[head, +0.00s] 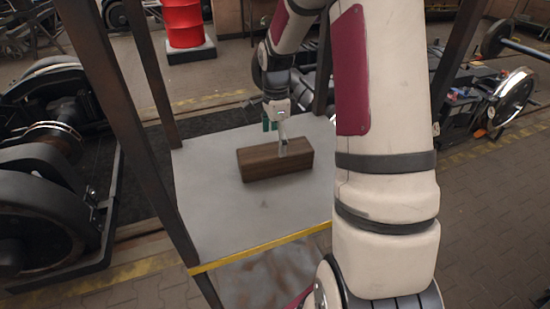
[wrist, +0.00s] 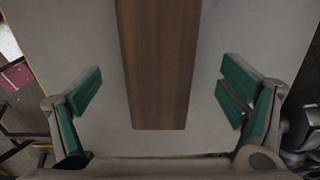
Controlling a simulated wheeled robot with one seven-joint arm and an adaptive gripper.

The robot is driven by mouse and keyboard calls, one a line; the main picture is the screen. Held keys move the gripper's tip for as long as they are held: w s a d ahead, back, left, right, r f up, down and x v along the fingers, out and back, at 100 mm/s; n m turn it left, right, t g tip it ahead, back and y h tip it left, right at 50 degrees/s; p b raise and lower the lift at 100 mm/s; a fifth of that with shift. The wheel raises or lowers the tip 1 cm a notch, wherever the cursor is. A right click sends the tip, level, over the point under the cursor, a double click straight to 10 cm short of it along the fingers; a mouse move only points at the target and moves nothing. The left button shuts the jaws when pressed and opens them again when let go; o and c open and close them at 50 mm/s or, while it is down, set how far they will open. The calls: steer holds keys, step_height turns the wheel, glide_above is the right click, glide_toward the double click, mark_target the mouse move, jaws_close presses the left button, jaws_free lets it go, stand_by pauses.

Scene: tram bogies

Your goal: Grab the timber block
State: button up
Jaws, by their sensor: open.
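The timber block (head: 262,163) is a dark brown wooden beam lying flat on a grey platform (head: 207,210) in the head view. In the wrist view the block (wrist: 160,70) runs lengthwise from the top edge down to between the fingers. My gripper (head: 275,126) is over the block's far side in the head view. Its green-padded fingers are spread wide in the wrist view (wrist: 162,98), one on each side of the block's near end, with clear gaps. Nothing is held. My arm hides the right part of the platform in the head view.
Dark metal posts (head: 120,125) rise at the platform's left, and a yellow strip (head: 260,250) marks its front edge. Wheeled bogies stand at left (head: 45,170) and right (head: 510,98). A red drum (head: 184,22) stands behind. The platform around the block is clear.

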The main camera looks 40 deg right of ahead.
mark_target(275, 159)
step_height(275, 159, down, 8)
steer(key=shift+a+f+p, duration=0.1)
steer(key=shift+p, duration=0.4)
steer(key=shift+c, duration=0.2)
steer(key=c, duration=2)
steer(key=shift+o, duration=0.2)
steer(key=shift+r, duration=0.25)
